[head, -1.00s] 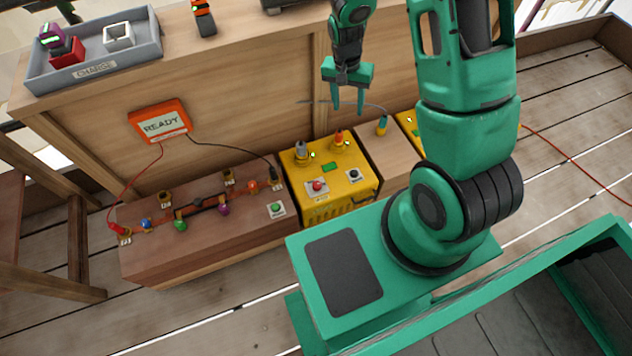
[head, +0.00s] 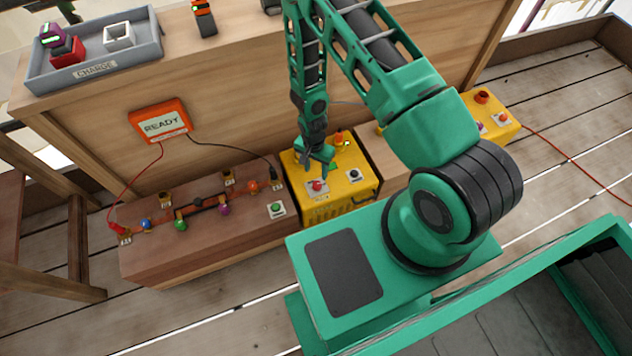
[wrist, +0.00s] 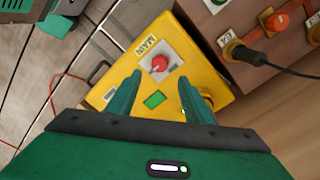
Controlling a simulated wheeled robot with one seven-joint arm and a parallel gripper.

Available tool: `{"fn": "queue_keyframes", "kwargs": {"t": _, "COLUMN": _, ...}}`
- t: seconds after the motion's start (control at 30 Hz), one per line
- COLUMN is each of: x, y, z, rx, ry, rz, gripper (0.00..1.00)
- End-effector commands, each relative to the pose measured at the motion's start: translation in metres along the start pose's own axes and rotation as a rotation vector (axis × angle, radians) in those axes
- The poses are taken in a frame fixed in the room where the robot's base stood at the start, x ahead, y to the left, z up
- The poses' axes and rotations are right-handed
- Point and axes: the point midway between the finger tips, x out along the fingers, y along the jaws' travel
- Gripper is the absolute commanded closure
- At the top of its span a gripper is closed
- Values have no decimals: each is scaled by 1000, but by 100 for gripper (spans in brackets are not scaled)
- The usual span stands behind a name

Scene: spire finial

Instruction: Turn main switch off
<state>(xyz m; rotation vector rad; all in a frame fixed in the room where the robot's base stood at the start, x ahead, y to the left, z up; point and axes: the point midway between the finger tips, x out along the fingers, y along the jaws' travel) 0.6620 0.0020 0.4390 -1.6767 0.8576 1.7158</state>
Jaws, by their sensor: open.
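The main switch is a red knob (wrist: 159,63) on a light plate labelled MAIN in the wrist view. It sits on top of the yellow box (head: 340,208). In the head view the red knob (head: 317,186) shows just below my gripper (head: 318,170). My gripper is open and empty above the box. In the wrist view its two fingers (wrist: 160,98) point toward the knob from either side, apart from it. A green rectangle (wrist: 154,100) on the box shows between the fingers.
A green button (head: 276,208) is on the brown box to the left, with coloured knobs and cables. An orange READY display (head: 161,124) leans at the back panel. Another yellow box (head: 492,118) stands to the right. A grey CHANGE tray (head: 95,69) is on the upper shelf.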

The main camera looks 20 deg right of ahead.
Motion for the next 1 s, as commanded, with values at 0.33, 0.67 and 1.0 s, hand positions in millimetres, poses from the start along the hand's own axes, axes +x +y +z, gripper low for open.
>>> {"fn": "queue_keyframes", "kwargs": {"t": 0.33, "x": 58, "y": 1, "z": 0, "rx": -1, "ry": -1, "rz": 2, "gripper": 53}}
{"fn": "queue_keyframes", "kwargs": {"t": 0.67, "x": 88, "y": 0, "z": 0, "rx": -2, "ry": 0, "rz": 1, "gripper": 53}}
{"fn": "queue_keyframes", "kwargs": {"t": 1.0, "x": 90, "y": 0, "z": 0, "rx": -1, "ry": 0, "rz": 0, "gripper": 55}}
